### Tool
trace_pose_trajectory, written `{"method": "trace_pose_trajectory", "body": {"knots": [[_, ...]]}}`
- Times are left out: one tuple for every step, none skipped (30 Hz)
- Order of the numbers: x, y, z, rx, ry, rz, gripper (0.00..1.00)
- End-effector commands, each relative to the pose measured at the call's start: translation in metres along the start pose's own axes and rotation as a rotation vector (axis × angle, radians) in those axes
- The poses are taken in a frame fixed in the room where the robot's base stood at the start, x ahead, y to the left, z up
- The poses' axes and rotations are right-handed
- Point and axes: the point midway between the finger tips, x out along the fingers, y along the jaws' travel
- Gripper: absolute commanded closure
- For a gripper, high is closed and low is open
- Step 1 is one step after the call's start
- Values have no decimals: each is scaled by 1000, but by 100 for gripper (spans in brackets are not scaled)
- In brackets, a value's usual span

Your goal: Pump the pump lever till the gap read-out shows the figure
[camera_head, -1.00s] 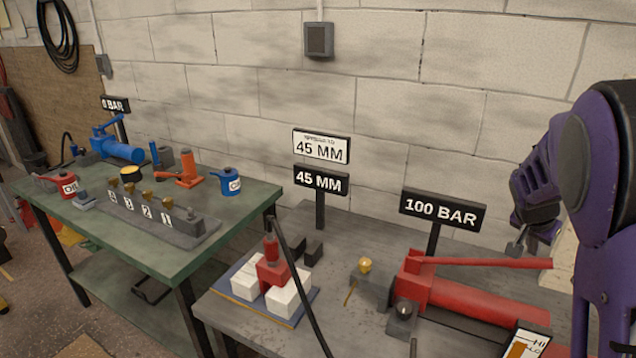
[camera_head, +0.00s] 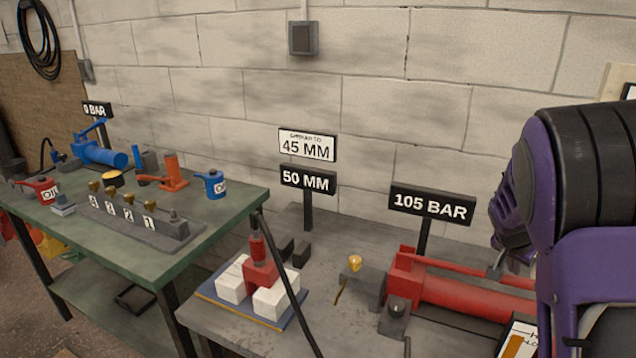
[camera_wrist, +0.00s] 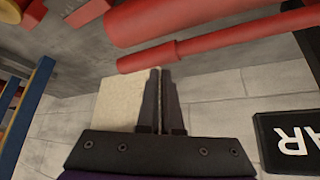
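The red pump lever (camera_head: 450,266) lies low along the red pump cylinder (camera_head: 470,300) on the right of the grey bench. My gripper (camera_head: 499,266) is over the lever's outer part, partly hidden by my arm in the head view. In the wrist view the two dark fingertips (camera_wrist: 160,72) are together, with nothing between them, at the lever's handle (camera_wrist: 150,58); contact is hard to tell. The black gap read-out (camera_head: 307,181) shows 50 MM. The white card (camera_head: 306,146) above it shows 45 MM. The red spreader (camera_head: 261,274) stands between white blocks (camera_head: 232,283).
A black pressure sign (camera_head: 432,204) reads 105 BAR. A brass-topped valve (camera_head: 354,264) stands left of the pump. A black hose (camera_head: 283,262) crosses the bench front. The green table (camera_head: 130,245) at left holds a blue pump (camera_head: 100,154) and numbered valves.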

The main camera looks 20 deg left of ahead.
Motion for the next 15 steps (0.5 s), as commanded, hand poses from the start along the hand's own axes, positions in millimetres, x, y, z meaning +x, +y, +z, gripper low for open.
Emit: {"method": "trace_pose_trajectory", "body": {"knots": [[-4, -1, -2, 0, -2, -1, 100], [-7, -1, -4, 0, -1, -1, 100], [-11, -1, -7, 0, -1, -1, 100], [-14, -1, -9, 0, -1, -1, 100], [-18, -1, -12, 1, -1, -1, 100], [-23, -1, -15, 1, 0, -2, 100], [-27, -1, -18, 1, 0, -2, 100], [-30, -1, -21, 1, 0, -2, 100], [-35, -1, -24, 1, 0, -1, 100], [-38, 0, -26, 1, 0, -1, 100], [-42, 0, -28, 0, 0, 0, 100], [-46, 0, -32, 0, -1, 0, 100], [-50, 0, -34, 0, 0, 0, 100], [-53, 0, -36, 0, 0, 0, 100], [-58, 0, -40, 1, 0, 0, 100]]}}
